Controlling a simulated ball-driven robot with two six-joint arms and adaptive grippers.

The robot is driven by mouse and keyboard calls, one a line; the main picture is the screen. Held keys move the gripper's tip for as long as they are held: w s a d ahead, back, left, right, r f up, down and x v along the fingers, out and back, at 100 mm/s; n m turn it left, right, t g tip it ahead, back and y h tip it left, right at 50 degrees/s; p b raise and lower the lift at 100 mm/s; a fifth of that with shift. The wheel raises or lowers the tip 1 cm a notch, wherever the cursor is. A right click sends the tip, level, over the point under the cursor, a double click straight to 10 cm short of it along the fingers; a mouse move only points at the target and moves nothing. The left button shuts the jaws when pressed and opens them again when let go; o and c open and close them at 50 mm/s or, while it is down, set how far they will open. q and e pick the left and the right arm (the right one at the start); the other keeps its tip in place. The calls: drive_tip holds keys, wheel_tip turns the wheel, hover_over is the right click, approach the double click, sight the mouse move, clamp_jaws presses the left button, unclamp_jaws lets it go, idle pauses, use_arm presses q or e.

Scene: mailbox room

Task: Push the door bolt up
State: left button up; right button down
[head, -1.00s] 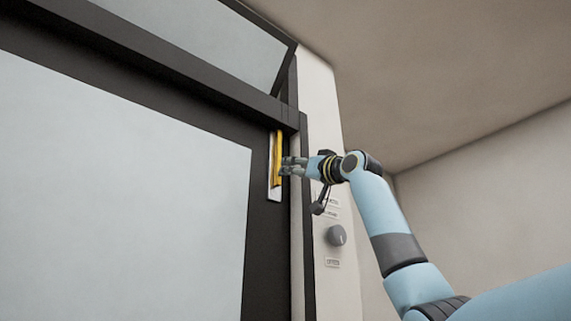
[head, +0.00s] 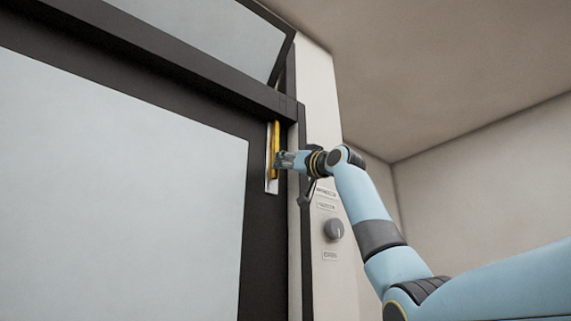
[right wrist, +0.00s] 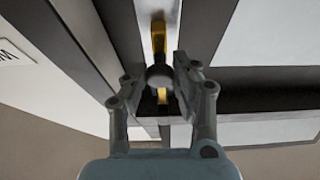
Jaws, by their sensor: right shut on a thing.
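The door bolt (head: 276,138) is a yellow upright bar on a pale metal plate (head: 271,187), near the top of the dark door's right edge, just under the top frame. My right gripper (head: 281,160) reaches it from the right at its lower half. In the right wrist view, the yellow bolt (right wrist: 158,38) runs between the fingers of my right gripper (right wrist: 161,72). A dark round knob (right wrist: 159,78) on the bolt sits between the fingertips, which are closed on it. The fingers hide part of the bolt. My left gripper is out of view.
The dark door (head: 262,225) has a large pale glass panel (head: 120,200). A dark frame bar (head: 180,66) crosses above it. On the white post to the right are a grey round knob (head: 334,229) and small labels (head: 326,206). The space right of the post is open.

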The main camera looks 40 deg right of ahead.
sight(277, 148)
wheel_tip(277, 148, up, 4)
drive_tip(key=shift+r, duration=0.2)
drive_tip(key=shift+s+r, duration=0.15)
drive_tip(key=shift+r, duration=0.25)
drive_tip(key=c, duration=1.4)
unclamp_jaws()
drive_tip(key=o, duration=0.4)
drive_tip(key=shift+f, duration=0.1)
